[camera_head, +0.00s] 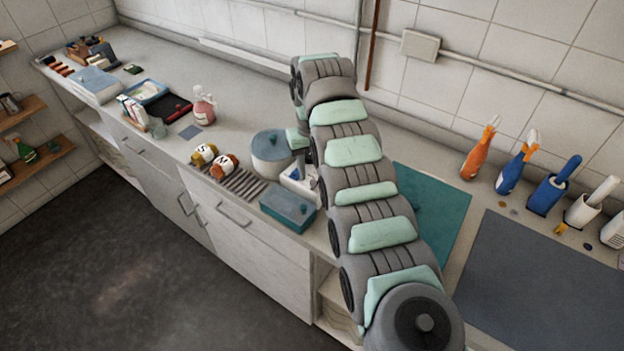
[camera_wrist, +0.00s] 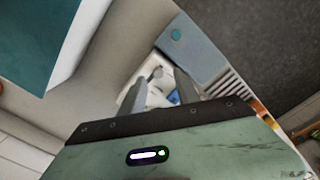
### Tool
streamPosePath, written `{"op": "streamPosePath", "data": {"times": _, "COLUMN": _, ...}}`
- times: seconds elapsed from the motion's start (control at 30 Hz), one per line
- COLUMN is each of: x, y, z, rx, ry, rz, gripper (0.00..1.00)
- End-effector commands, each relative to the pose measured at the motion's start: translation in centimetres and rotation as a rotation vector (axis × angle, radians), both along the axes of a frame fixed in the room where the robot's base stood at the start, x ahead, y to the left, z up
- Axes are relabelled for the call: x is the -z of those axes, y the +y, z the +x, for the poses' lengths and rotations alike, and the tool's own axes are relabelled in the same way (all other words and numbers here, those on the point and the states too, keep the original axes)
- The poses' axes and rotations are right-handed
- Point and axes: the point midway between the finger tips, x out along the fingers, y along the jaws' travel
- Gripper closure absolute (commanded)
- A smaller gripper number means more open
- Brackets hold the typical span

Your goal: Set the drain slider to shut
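A small white tray or unit (camera_head: 300,176) stands on the counter beside my arm, partly covered by it in the head view. In the wrist view this white unit (camera_wrist: 155,98) lies beyond my fingers, with a small grey knob-like part (camera_wrist: 157,73) and a blue patch on it. The grey part may be the drain slider, but its setting is too small to read. My gripper (camera_wrist: 161,78) points at the unit with its two fingers apart and nothing visible held between them. Whether a finger touches the unit cannot be told. In the head view my arm hides the fingers.
A teal lidded box (camera_head: 288,207), a round grey-blue pot (camera_head: 271,153) and a slatted strip (camera_head: 238,182) with two jars crowd the left side. A teal mat (camera_head: 432,205) lies right of my arm. Spray bottles (camera_head: 481,150) stand at the back right.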

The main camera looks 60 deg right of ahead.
Motion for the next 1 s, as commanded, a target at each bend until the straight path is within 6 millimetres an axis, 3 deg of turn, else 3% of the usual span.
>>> {"op": "streamPosePath", "data": {"times": 0.1, "x": -2.5, "y": -0.1, "z": 0.1, "rx": 0.001, "ry": -0.003, "rz": -0.008, "gripper": 0.62}}
{"op": "streamPosePath", "data": {"times": 0.4, "x": -6.0, "y": 0.0, "z": 0.2, "rx": -0.001, "ry": 0.000, "rz": -0.004, "gripper": 0.62}}
{"op": "streamPosePath", "data": {"times": 1.0, "x": -6.8, "y": 0.0, "z": 0.0, "rx": 0.000, "ry": -0.001, "rz": -0.001, "gripper": 0.62}}
